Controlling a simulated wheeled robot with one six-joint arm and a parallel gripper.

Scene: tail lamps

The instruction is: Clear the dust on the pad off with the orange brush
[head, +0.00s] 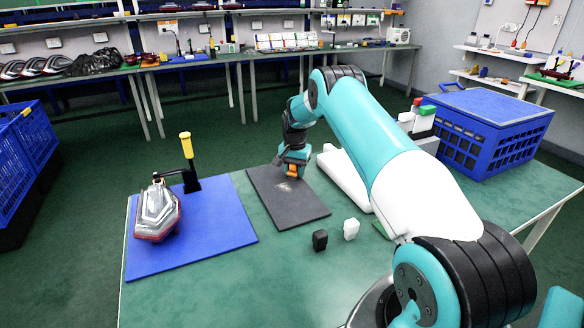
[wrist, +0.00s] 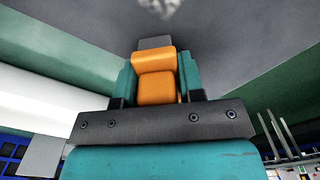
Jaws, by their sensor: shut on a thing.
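The dark grey pad (head: 307,208) lies on the green table, to the right of the blue mat. A pale patch of dust (head: 283,187) shows on the pad near my gripper; it also shows at the top edge of the wrist view (wrist: 160,7). My gripper (head: 293,163) is over the far part of the pad, pointing down. It is shut on the orange brush (head: 292,171), which sits between the two teal fingers in the wrist view (wrist: 155,75). I cannot tell whether the brush's tip touches the pad.
A tail lamp (head: 157,212) and a yellow-handled clamp (head: 188,160) are on the blue mat (head: 215,222) at the left. A black block (head: 320,240) and a white block (head: 351,229) stand near the pad's front. A long white block (head: 345,178) and a blue crate (head: 490,135) are at the right.

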